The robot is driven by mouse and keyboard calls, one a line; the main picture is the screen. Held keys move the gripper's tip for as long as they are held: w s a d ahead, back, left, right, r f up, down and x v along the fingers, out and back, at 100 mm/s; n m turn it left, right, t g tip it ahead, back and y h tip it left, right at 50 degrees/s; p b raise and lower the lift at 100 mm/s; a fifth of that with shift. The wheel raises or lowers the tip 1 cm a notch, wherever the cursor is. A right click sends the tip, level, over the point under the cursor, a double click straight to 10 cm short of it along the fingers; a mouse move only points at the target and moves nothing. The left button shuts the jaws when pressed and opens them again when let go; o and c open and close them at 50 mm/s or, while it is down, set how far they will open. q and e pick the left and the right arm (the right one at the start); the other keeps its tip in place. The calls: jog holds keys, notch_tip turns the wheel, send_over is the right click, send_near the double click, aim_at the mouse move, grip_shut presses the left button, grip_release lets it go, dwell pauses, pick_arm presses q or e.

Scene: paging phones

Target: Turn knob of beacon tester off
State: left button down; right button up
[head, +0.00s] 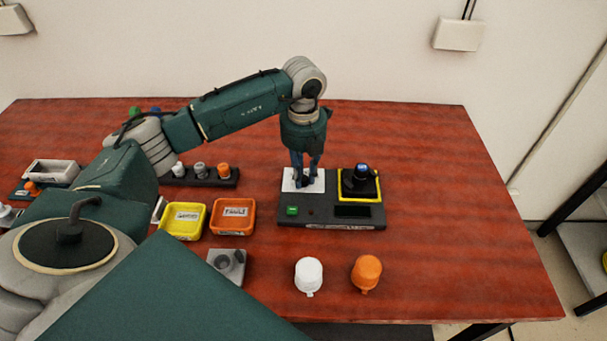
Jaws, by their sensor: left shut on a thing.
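The beacon tester (330,222) is a dark flat box on the red-brown table. Its left half has a white plate (288,183), and its right half has a yellow-framed pad (345,196) with a black thing with a blue top (361,177) on it. A green patch (292,210) and a dark window (352,211) are on its front part. My left gripper (304,182) points straight down over the white plate, shut on what seems to be the knob there. The fingers mostly hide the knob, so its setting cannot be seen. My right gripper is out of view.
A yellow tray (182,235) and an orange tray (232,231) stand left of the tester. A white cap (309,275), an orange cap (366,271) and a grey block (228,262) are in front. A dark rack (205,182) is behind the trays. The table's right side is clear.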

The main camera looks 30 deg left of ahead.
aim_at(303, 178)
pick_arm(q)
jog(key=shift+r+n, duration=0.1)
jog(key=shift+n, duration=0.5)
jog(key=c, duration=1.6)
grip_release()
jog(key=shift+o, duration=0.2)
notch_tip(303, 178, up, 12)
